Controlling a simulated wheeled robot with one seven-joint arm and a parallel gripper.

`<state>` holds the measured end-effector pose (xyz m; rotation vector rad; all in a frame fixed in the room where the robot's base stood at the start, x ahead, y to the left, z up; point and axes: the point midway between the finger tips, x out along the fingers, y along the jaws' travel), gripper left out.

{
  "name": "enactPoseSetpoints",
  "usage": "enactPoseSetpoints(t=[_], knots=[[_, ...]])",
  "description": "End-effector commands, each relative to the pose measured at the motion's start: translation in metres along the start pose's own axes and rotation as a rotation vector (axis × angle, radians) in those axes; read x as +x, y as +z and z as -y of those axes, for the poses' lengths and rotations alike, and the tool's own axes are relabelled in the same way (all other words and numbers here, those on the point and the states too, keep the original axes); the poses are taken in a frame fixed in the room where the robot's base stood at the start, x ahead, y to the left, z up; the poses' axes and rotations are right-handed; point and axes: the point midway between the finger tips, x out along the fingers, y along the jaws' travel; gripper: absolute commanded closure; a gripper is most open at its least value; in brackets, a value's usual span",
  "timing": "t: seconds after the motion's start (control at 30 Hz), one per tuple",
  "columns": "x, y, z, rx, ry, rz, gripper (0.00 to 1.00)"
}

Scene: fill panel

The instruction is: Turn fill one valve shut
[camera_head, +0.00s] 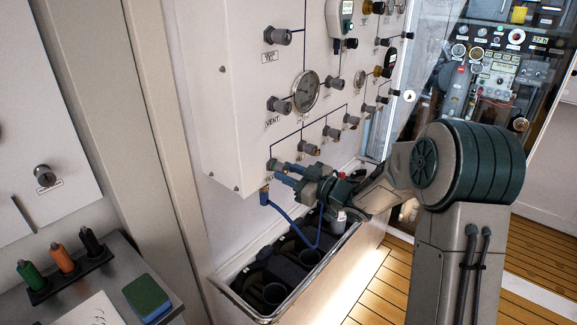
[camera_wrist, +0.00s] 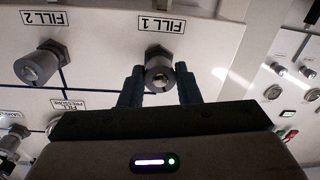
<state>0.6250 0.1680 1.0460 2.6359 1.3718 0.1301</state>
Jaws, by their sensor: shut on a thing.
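The fill one valve is a grey metal knob (camera_wrist: 158,74) under an upside-down "FILL 1" label (camera_wrist: 160,22) in the wrist view. In the head view it is the lowest left knob (camera_head: 273,164) on the white panel (camera_head: 230,90). My gripper (camera_wrist: 160,84) has one blue finger on each side of this knob and is shut on it. In the head view my gripper (camera_head: 283,172) reaches the panel's lower edge from the right. The valve's open or shut position cannot be told.
The fill two knob (camera_wrist: 40,66) is close beside it. More knobs and a round gauge (camera_head: 305,91) are above. A blue hose (camera_head: 290,226) hangs below, over a metal-rimmed bin (camera_head: 232,298) with dark cylinders. A grey side table (camera_head: 95,275) stands at lower left.

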Motion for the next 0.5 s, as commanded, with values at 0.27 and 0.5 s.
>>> enactPoseSetpoints(t=[0.27,0.5], knots=[[-0.0003,-0.0016,0.0002,0.236,0.004,-0.010,0.93],[-0.0002,-0.0005,0.0011,0.377,0.004,-0.017,0.93]])
